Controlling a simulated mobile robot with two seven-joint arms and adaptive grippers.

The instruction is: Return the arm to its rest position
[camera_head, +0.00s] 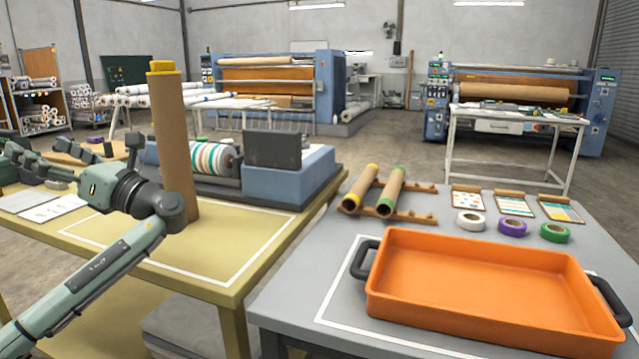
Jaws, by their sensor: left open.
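My left arm comes in from the lower left, bends at a joint beside the foot of a tall brown tube and folds back left. My left gripper (92,154) appears as dark parts over the far left of the yellow table (215,275). It is open, and I see nothing held in it. It is small and partly hidden by my own arm. The brown tube (172,125) with a yellow top stands upright on the yellow table, its lower part overlapped by my arm joint. My right gripper is out of view.
A small blue press (288,182) with a striped roll (212,158) stands behind the tube. On the grey table (290,300) are an orange tray (480,290), a wooden rack (412,216) with two tubes, and tape rolls (512,227). The yellow table's front is mostly clear.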

